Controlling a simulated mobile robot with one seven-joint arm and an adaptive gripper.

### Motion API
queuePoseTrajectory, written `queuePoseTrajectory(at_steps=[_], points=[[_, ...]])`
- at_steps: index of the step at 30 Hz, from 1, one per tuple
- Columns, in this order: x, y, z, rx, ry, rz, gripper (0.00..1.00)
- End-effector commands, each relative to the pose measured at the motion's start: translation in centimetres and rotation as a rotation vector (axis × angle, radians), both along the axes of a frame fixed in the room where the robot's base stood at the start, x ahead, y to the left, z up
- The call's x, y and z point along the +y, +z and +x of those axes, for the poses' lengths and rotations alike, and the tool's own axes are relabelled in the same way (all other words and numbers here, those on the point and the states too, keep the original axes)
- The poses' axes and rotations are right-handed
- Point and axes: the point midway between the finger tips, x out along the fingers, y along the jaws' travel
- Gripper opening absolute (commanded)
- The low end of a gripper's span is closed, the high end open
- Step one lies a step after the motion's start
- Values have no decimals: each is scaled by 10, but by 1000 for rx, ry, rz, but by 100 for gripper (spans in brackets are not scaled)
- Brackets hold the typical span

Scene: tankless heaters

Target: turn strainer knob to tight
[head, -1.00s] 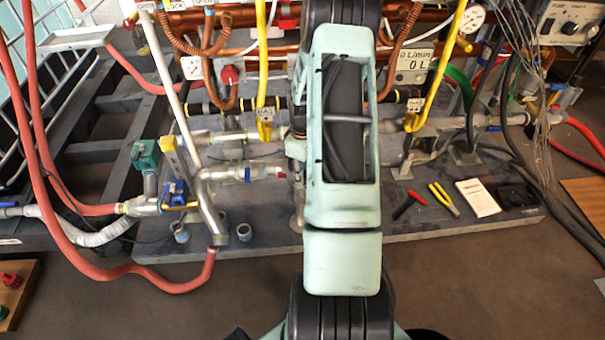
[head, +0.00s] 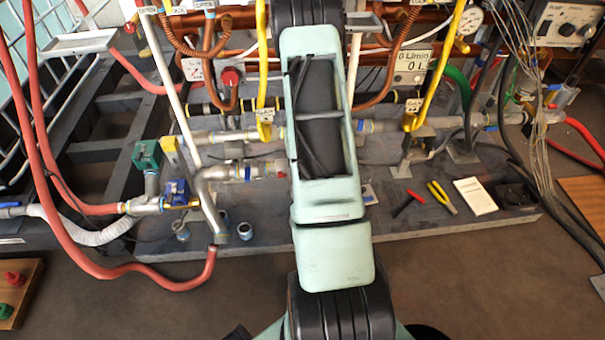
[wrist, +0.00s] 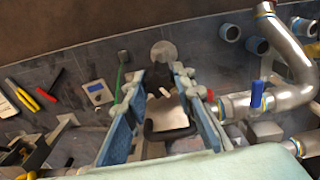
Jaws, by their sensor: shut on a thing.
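A pale grey disc (wrist: 163,52) shows just beyond the fingertips. In the head view my own arm hides the gripper and the knob.
In the wrist view a metal pipe with a blue valve handle (wrist: 258,94) stands close to the right finger. A meter (wrist: 97,92), red and yellow tools and a white pad lie to the left. In the head view, pipes and hoses crowd both sides of my arm.

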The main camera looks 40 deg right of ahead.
Motion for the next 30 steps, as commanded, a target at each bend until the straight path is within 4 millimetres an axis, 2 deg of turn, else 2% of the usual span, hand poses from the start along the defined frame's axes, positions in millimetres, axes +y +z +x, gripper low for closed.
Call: queuePoseTrajectory(at_steps=[9, 15, 30], points=[[0, 1, 0, 0, -258, -1, 0], [-1, 1, 0, 0, -369, 0, 0], [-1, 0, 0, 0, -458, 0, 0]])
